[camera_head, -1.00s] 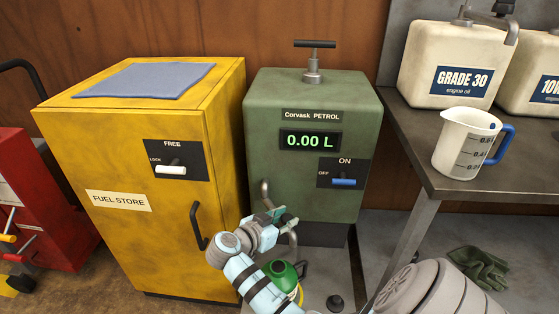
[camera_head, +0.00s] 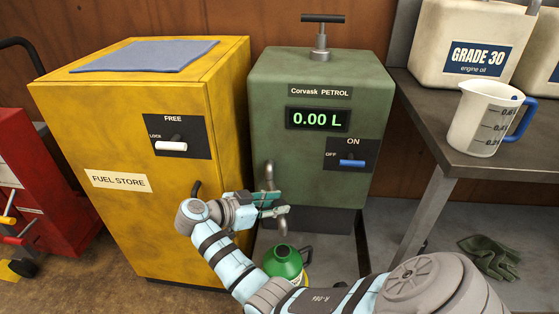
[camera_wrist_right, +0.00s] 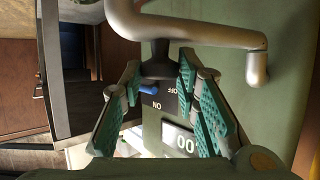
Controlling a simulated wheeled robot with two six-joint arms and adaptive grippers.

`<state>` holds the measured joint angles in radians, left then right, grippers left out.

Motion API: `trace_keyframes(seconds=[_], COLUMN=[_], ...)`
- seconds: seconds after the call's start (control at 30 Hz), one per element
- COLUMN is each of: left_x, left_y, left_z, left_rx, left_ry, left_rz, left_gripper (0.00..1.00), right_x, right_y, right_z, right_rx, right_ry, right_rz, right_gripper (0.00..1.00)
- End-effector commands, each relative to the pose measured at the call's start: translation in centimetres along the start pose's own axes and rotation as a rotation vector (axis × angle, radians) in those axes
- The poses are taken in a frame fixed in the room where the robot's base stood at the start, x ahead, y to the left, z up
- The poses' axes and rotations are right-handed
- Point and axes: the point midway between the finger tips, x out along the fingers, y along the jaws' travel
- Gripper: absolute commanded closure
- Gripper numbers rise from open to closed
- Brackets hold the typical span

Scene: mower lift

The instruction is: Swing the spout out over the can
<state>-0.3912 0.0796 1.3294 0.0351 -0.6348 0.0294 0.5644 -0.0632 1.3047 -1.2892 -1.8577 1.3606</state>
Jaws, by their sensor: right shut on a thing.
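The grey metal spout (camera_head: 283,227) sticks out low on the front of the green petrol pump (camera_head: 345,185); in the wrist view its bent pipe (camera_wrist_right: 195,33) crosses the top. My right gripper (camera_head: 281,204) is shut on the spout, its teal finger pads (camera_wrist_right: 168,85) showing in the wrist view. The green can (camera_head: 283,262) stands low in front of the pump, below the spout's end, partly hidden by my right arm. From this angle I cannot tell whether the spout's end is exactly over the can's mouth. My left gripper is not in view.
The yellow fuel store (camera_head: 140,225) stands close on the left of the pump. A workbench (camera_head: 425,110) on the right bears a measuring jug (camera_head: 478,125) and oil containers (camera_head: 470,50). A pair of gloves (camera_head: 490,257) lies on the floor below it.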

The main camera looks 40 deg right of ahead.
Motion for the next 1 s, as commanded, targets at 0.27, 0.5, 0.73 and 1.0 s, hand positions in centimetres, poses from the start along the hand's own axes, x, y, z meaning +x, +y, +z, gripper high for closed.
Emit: trace_keyframes(seconds=[0.27,0.5,0.73,1.0], left_x=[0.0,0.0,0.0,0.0], left_y=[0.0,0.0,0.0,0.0], left_z=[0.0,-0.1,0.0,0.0], left_rx=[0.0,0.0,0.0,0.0], left_ry=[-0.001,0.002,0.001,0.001], left_rz=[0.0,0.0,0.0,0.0], left_gripper=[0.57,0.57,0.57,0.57], right_x=[0.1,-0.2,-5.3,-11.3], right_y=[0.0,0.0,0.0,0.0], right_z=[-0.1,-0.1,0.0,0.0], right_rx=[-0.001,0.0,-0.002,-0.002], right_ry=[0.003,0.002,-0.001,0.003], right_rz=[-0.003,-0.001,-0.005,-0.003], right_gripper=[0.64,0.64,0.64,0.64])
